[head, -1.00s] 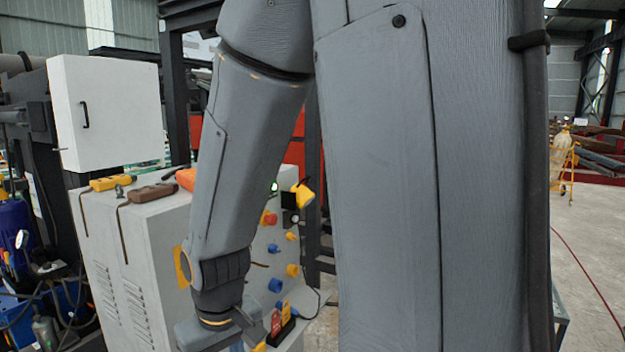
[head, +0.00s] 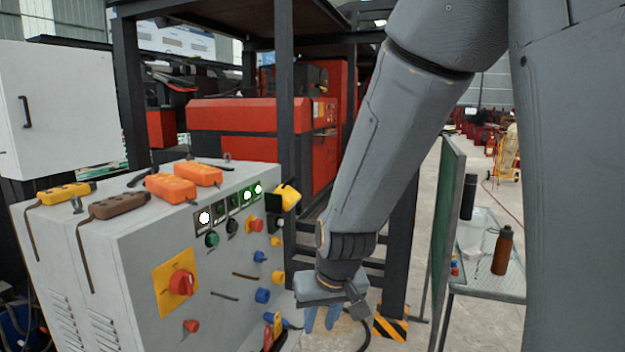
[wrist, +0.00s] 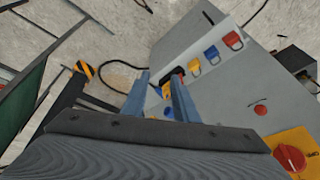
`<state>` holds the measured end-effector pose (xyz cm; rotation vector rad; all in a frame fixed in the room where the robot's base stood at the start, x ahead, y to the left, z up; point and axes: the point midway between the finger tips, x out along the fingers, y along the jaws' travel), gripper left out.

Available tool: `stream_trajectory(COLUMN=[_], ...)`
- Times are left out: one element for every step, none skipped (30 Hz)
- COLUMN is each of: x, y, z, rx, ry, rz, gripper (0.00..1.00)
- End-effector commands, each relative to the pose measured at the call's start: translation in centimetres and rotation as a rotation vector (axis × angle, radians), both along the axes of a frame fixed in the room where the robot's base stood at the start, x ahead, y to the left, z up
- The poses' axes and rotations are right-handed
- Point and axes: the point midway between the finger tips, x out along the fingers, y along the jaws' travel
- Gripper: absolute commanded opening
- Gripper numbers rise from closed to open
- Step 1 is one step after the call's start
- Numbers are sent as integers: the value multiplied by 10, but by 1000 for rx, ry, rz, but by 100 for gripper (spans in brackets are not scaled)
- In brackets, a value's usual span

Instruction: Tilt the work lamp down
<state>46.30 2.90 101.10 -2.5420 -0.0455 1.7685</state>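A yellow lamp-like head (head: 287,197) on a black mount sticks out from the upper right edge of the grey control cabinet (head: 150,250); I take it to be the work lamp. Its exact tilt is hard to tell. In the wrist view a dark mount (wrist: 296,60) shows at the right edge, with its yellow part barely visible. My gripper (head: 322,318) is low, to the right of the cabinet front and well below the lamp. In the wrist view its blue fingers (wrist: 161,76) stand apart, with nothing visibly held between them.
The cabinet front carries a red rotary switch (head: 181,283), lit buttons and coloured sockets. Orange boxes (head: 171,188) lie on top. A low ledge with coloured tags (wrist: 211,53) is near my fingers. A dark post stands behind my arm; a side table (head: 490,285) holds a bottle.

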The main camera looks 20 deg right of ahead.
Motion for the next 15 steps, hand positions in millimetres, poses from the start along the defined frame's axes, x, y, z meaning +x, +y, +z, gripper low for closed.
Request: stream_trajectory(x=[41,68,105,132,158,190,212,232,256,272,286,300,309,315,322], y=[12,19,27,32,36,40,42,43,44,43,42,40,38,36,33], z=[8,16,29,39,50,65,77,89,105,117,127,140,149,158,167], rx=[14,22,27,30,26,19,9,-3,-25,-43,-66,-99,-125,-152,-188], ry=[-96,-165,-263,-336,-409,-504,-572,-639,-725,-785,-842,-910,-956,-997,-1043], rz=[-7,-16,-34,-51,-68,-98,-124,-150,-191,-224,-259,-306,-344,-378,-425], gripper=[26,26,26,26,26,26,26,26,26,26,26,26,26,26,26])
